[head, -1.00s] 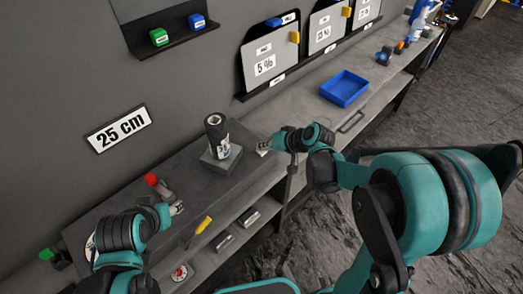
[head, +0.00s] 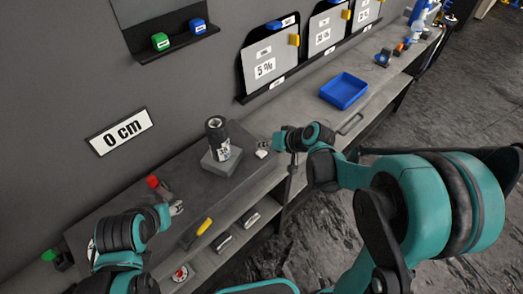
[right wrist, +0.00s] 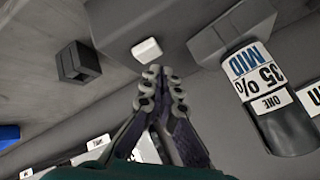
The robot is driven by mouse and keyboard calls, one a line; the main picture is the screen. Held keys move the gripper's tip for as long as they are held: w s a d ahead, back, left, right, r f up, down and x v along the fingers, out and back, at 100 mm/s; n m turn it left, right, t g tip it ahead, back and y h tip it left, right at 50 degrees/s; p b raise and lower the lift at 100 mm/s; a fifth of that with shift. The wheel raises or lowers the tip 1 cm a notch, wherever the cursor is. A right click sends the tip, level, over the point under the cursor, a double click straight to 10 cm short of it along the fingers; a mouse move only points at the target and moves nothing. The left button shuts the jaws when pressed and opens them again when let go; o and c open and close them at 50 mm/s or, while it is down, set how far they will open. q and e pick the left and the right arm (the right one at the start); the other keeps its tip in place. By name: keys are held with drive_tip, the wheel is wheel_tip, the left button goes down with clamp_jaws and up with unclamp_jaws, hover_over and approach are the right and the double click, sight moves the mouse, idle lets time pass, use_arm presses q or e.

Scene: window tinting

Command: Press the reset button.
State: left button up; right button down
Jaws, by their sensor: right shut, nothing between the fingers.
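A small white button (head: 262,153), which I take for the reset button, is on the grey bench ledge beside the grey block. It also shows in the right wrist view (right wrist: 147,49), just beyond my fingertips. My right gripper (head: 276,143) is shut and empty close to the button. In the right wrist view its fingertips (right wrist: 154,75) look slightly apart from the button. A wall display (head: 121,131) reads "0 cm". My left gripper (head: 177,209) is at the lower left near a red-ended tool; its jaws are too small to judge.
A black canister labelled 35 (head: 217,132) stands on a grey block (head: 221,162) left of the button. A yellow-handled tool (head: 203,227) lies on the front ledge. A blue tray (head: 344,91) is farther right. Sheet panels (head: 270,58) stand along the wall.

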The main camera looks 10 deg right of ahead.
idle(0.3)
wheel_tip(320, 180, up, 5)
drive_tip(key=p, duration=0.4)
idle(0.8)
drive_tip(key=h+b, duration=0.1)
drive_tip(key=h, duration=0.2)
approach(264, 154)
drive_tip(key=a+v, duration=0.1)
drive_tip(key=v, duration=0.4)
drive_tip(key=s+d+n+h+b, duration=0.1)
drive_tip(key=s+d+h, duration=0.1)
drive_tip(key=s, duration=0.9)
drive_tip(key=shift+d+f+h+b, duration=0.15)
drive_tip(key=shift+d+h+b, duration=0.2)
drive_tip(key=shift+d, duration=0.35)
